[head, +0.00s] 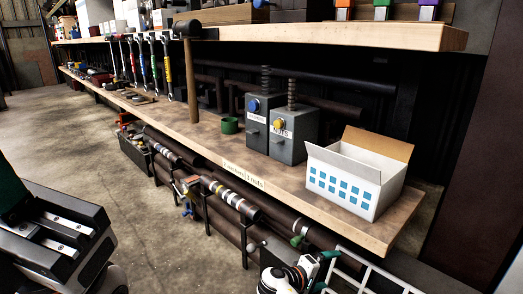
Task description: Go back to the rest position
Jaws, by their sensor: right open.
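My left gripper is not in view.
A white wire rack (375,275) is at the bottom. The concrete floor (65,135) at left is clear.

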